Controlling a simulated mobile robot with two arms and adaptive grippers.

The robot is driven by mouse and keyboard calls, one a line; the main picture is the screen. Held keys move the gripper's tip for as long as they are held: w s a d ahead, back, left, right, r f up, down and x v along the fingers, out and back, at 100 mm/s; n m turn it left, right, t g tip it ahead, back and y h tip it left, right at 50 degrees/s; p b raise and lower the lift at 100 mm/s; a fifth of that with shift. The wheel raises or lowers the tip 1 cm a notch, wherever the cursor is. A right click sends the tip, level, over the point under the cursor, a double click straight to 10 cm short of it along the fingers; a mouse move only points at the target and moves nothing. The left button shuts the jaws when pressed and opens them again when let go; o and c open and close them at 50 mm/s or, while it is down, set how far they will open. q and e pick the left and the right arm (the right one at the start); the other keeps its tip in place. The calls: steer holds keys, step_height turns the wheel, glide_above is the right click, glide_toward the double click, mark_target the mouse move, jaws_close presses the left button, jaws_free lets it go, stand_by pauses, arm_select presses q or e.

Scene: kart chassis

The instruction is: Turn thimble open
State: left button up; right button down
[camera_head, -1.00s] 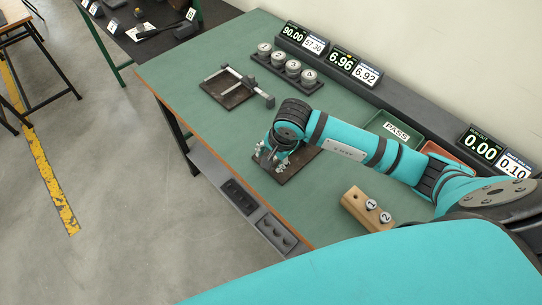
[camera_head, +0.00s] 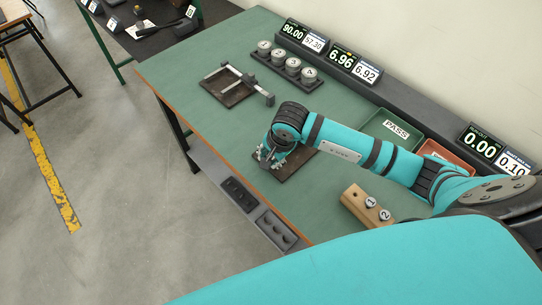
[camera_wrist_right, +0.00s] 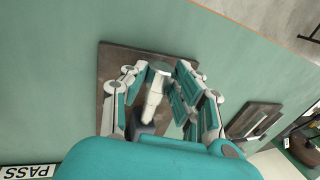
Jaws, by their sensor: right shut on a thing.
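My right gripper (camera_head: 270,157) is low over a dark brown base plate (camera_head: 298,166) on the green bench. In the right wrist view, my right gripper (camera_wrist_right: 160,95) has its jointed fingers on both sides of a pale metal cylinder, the thimble (camera_wrist_right: 153,98), and is shut on it. The thimble stands over the same base plate (camera_wrist_right: 112,65), in line with a dark grey part (camera_wrist_right: 143,128) near my wrist. The fingers and wrist hide much of the instrument, and no scale marks can be read. My left gripper is not in view.
A caliper-like gauge on a plate (camera_head: 228,88) and a rack of numbered round weights (camera_head: 285,66) lie farther back. A green PASS tray (camera_head: 393,128), a reddish tray (camera_head: 447,155) and a wooden block with numbered pieces (camera_head: 366,208) are near my arm. Displays line the wall.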

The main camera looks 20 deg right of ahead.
steer(key=shift+w+g, duration=0.15)
steer(key=shift+g, duration=0.15)
steer(key=shift+w+g+h+b, duration=0.1)
steer(key=shift+g+h+b, duration=0.2)
steer(key=shift+g+b, duration=0.15)
steer(key=shift+w+a+f+g+h+b, duration=0.15)
steer(key=shift+g+h+b, duration=0.25)
steer(key=shift+g+b, duration=0.75)
steer(key=g+b, duration=0.2)
steer(key=b, duration=0.1)
steer(key=shift+w+g+h, duration=0.15)
steer(key=shift+g+h, duration=0.25)
steer(key=shift+g+h+b, duration=0.3)
steer(key=shift+g+b, duration=0.3)
steer(key=shift+b, duration=0.65)
steer(key=c, duration=1)
jaws_free()
